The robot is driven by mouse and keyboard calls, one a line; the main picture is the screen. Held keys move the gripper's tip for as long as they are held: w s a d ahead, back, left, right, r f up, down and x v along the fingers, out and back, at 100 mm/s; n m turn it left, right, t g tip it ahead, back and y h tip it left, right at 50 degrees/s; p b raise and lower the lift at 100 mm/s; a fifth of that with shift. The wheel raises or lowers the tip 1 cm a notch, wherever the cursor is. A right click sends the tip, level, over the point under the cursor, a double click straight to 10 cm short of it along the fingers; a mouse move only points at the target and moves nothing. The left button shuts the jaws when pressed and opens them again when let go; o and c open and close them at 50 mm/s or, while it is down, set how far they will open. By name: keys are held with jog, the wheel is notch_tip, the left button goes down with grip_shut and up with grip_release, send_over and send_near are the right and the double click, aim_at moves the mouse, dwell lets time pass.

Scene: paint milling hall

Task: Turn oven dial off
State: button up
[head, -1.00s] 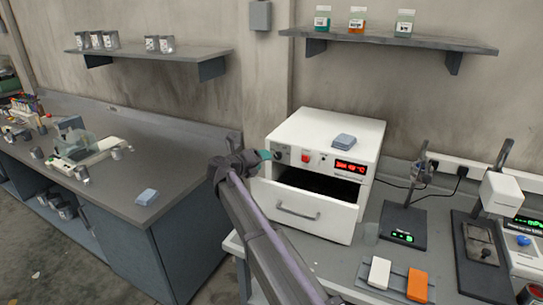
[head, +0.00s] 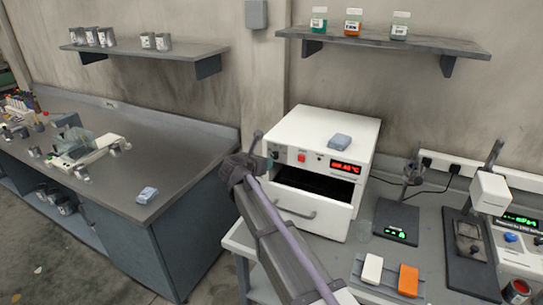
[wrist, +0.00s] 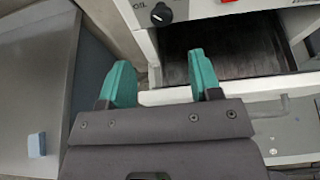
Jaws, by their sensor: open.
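The oven (head: 325,129) is a white box with a lit red display (head: 346,167), a red switch (head: 302,157) and a dark interior behind its pulled-out front drawer (head: 306,216). In the wrist view the black round dial (wrist: 161,14) with a pale mark sits on the oven's white panel at the top, left of the red switch. My gripper (wrist: 160,60) is open and empty. Its two teal fingers point toward the oven front, below the dial in that view and apart from it. In the head view my gripper is at the oven's left front, its fingers hardly visible.
A blue block (head: 339,141) lies on the oven. A grey bench (head: 115,165) with another blue block (head: 147,195) stands left, across a narrow gap. Right of the oven are lab devices (head: 397,222) and white and orange blocks (head: 408,280). A shelf (head: 385,42) hangs above.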

aim_at(274, 157)
jog(key=b+x, duration=0.4)
jog(key=x, duration=0.6)
jog(key=shift+w+d+f, duration=0.1)
jog(key=shift+w+d, duration=0.1)
jog(key=shift+w, duration=0.05)
jog(key=shift+c, duration=0.5)
jog(key=c, duration=0.8)
